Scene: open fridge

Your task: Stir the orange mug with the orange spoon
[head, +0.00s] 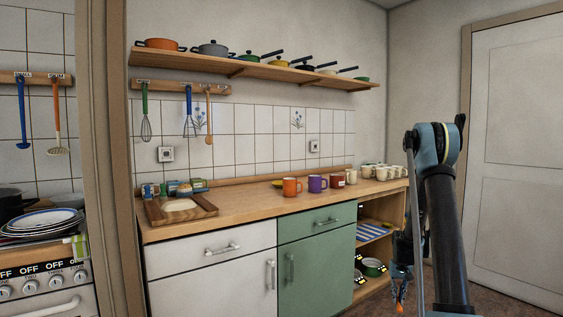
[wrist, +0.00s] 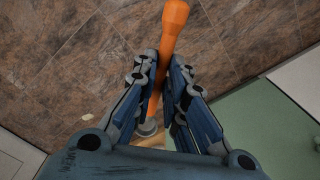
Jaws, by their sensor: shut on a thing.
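The orange mug (head: 292,187) stands upright on the wooden counter, left of the purple mug. My gripper (head: 401,272) hangs low at the right in the head view, beside the open shelves and below counter height. It is well away from the orange mug. In the wrist view my gripper (wrist: 164,68) is shut on the orange spoon (wrist: 173,28), with the orange handle between the fingers. Its thick orange end sticks out past the fingertips over the tiled floor. A small orange bit (head: 399,307) shows below the gripper in the head view. I cannot make out the spoon's bowl.
A purple mug (head: 317,183), a dark red mug (head: 337,180) and several cream mugs (head: 384,172) stand on the counter (head: 245,208) to the right. A wooden tray (head: 152,213) lies at its left. Utensils hang on the wall. Counter space in front of the mugs is clear.

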